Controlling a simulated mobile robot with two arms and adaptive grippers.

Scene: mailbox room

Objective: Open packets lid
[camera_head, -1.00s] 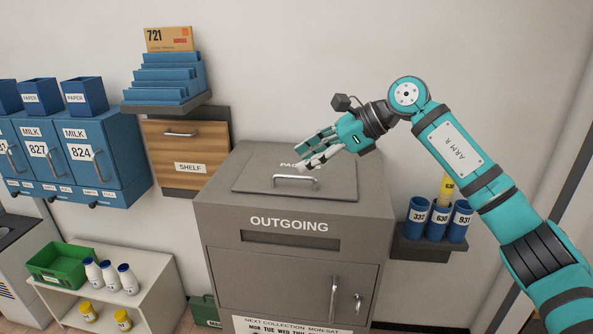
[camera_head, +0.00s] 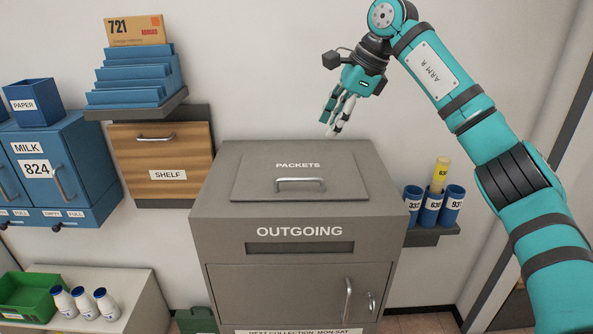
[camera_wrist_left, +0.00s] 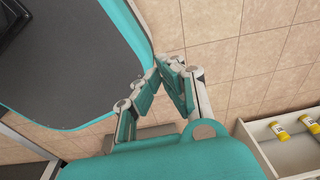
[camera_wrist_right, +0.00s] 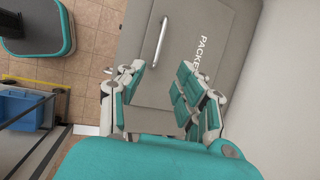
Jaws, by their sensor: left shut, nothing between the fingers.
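The grey packets lid (camera_head: 262,174), marked PACKETS, lies flat and closed on top of the outgoing box (camera_head: 222,222). Its silver bar handle (camera_head: 300,181) sits near the lid's front edge. My right gripper (camera_head: 331,132) is open and empty above the back right of the lid, apart from the handle. In the right wrist view, the handle (camera_wrist_right: 161,42) and the PACKETS lettering show beyond my spread fingers. My left gripper (camera_wrist_left: 165,66) shows only in its own wrist view, its fingertips together and empty, over the floor.
A wall shelf with blue tubes (camera_head: 431,208) stands right of the box. The wooden SHELF cabinet (camera_head: 163,161) and blue letter rack (camera_head: 138,80) are at left. A low white table (camera_head: 125,290) holds bottles and a green crate (camera_head: 28,296). Space above the lid is free.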

